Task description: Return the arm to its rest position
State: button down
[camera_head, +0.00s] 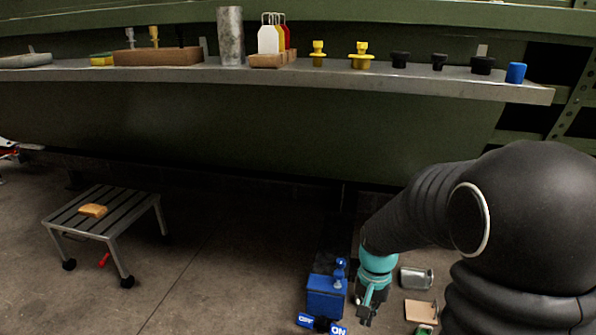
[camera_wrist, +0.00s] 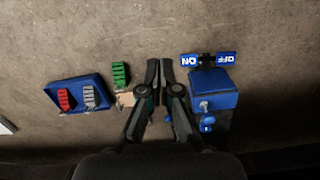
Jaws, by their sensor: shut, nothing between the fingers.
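My black arm comes in from the right in the head view and reaches down toward the floor. My gripper (camera_head: 368,310) is at its end, below a teal wrist section. In the wrist view my gripper (camera_wrist: 166,75) points at the concrete floor, its two dark fingers close together with nothing held. The gripper hangs between a blue box (camera_head: 326,295) on its left and a tan board (camera_head: 420,311) on its right in the head view. The blue box also shows in the wrist view (camera_wrist: 214,92). How high the fingertips are above the floor is hard to tell.
An ON/OFF switch block (camera_wrist: 208,60) lies beside the box. A blue tray (camera_wrist: 78,95) holds red and grey pieces; a green piece (camera_wrist: 120,75) is near. A grey shelf (camera_head: 200,76) with several parts crosses above. A low step stool (camera_head: 130,203) stands left; floor between is clear.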

jog(key=s+r+n+t+p, duration=0.2)
jog(key=s+r, duration=0.5)
jog(key=r, duration=0.4)
jog(key=s+r+n+t+p, duration=0.2)
jog(key=s+r+t, duration=0.2)
jog(key=s+r, duration=0.4)
notch_tip(320, 180, up, 4)
jog(key=shift+s, duration=0.25)
